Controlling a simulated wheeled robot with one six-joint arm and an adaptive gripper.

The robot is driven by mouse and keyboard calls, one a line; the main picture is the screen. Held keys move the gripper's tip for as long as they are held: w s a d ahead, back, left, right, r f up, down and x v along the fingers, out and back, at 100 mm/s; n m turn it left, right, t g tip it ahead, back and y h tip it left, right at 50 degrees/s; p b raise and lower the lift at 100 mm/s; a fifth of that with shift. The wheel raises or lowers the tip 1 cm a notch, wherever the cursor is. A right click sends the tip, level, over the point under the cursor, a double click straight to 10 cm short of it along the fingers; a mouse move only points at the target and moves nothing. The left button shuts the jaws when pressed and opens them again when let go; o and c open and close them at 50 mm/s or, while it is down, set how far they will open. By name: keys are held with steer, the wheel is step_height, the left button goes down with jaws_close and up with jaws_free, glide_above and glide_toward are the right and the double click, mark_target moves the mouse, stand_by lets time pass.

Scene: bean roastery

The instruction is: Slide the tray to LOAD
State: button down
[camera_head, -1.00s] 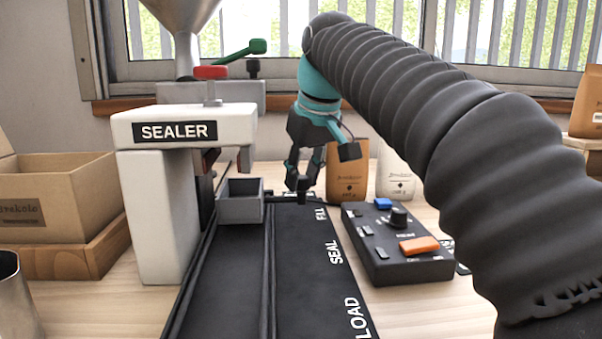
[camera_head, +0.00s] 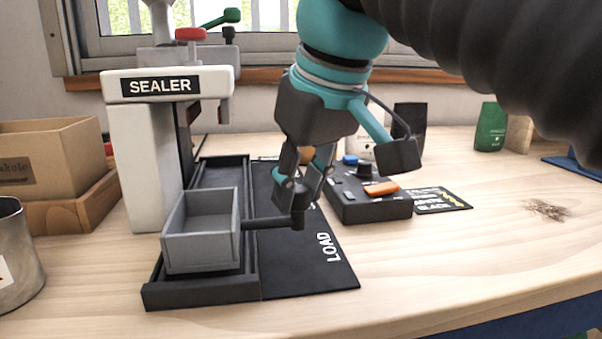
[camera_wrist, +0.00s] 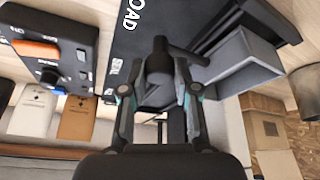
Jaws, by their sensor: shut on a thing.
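The grey open tray (camera_head: 203,252) sits in the black rail track (camera_head: 200,292), close to its front end, level with the printed LOAD label (camera_head: 329,247). It is upright and looks empty. A dark handle (camera_head: 265,222) sticks out from its right side. My gripper (camera_head: 297,205) is shut on the end of this handle. In the wrist view, my gripper (camera_wrist: 160,95) has its two fingers on either side of the handle's dark knob (camera_wrist: 158,60), and the tray (camera_wrist: 246,62) is to the right. The fingers partly hide the other labels.
The white SEALER (camera_head: 145,150) stands behind and left of the tray. A control box (camera_head: 368,205) with an orange button is right of the track. A metal cup (camera_head: 15,260) and a cardboard box (camera_head: 50,160) are at left. The right side of the table is mostly clear.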

steer(key=shift+s+d, duration=0.15)
steer(key=shift+s, duration=0.3)
steer(key=shift+f, duration=0.1)
steer(key=c, duration=0.9)
jaws_free()
steer(key=shift+s, duration=0.1)
steer(key=shift+o, duration=0.2)
steer(key=v, duration=1.2)
